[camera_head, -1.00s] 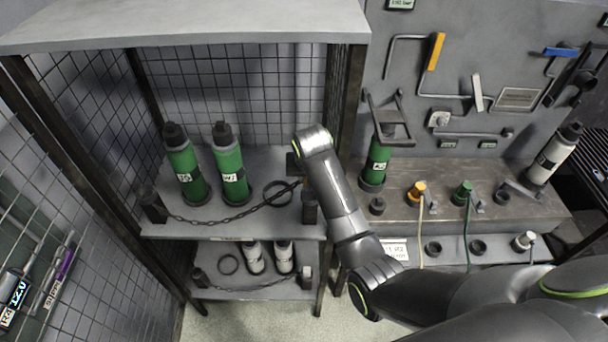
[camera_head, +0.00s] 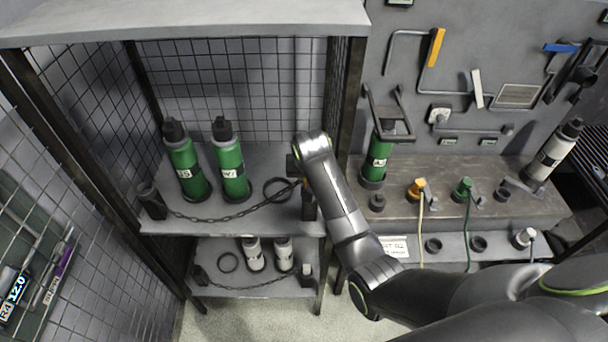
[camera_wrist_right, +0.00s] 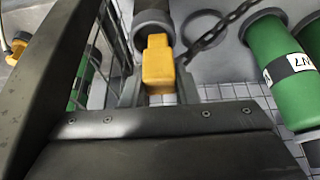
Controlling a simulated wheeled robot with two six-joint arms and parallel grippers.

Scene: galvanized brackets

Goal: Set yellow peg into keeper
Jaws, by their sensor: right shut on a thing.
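The yellow peg (camera_wrist_right: 158,66) is between the fingers of my right gripper (camera_wrist_right: 158,88) in the right wrist view. The gripper is shut on it. The chain (camera_wrist_right: 220,32) runs up to the peg's side. A grey round post, the keeper (camera_wrist_right: 153,24), lies just beyond the peg. The peg's far end appears at its rim, but I cannot tell whether it is inside. In the head view the keeper (camera_head: 309,206) stands at the shelf's front right corner. A sliver of yellow shows above it. My arm hides most of the gripper there. My left gripper is not in view.
Two green cylinders (camera_head: 230,172) stand on the upper shelf (camera_head: 255,217) behind the chain, with an empty ring (camera_head: 277,190) beside them. The cage's right upright (camera_head: 343,120) is close to my right arm. A green cylinder (camera_head: 377,160) stands on the bench right of it.

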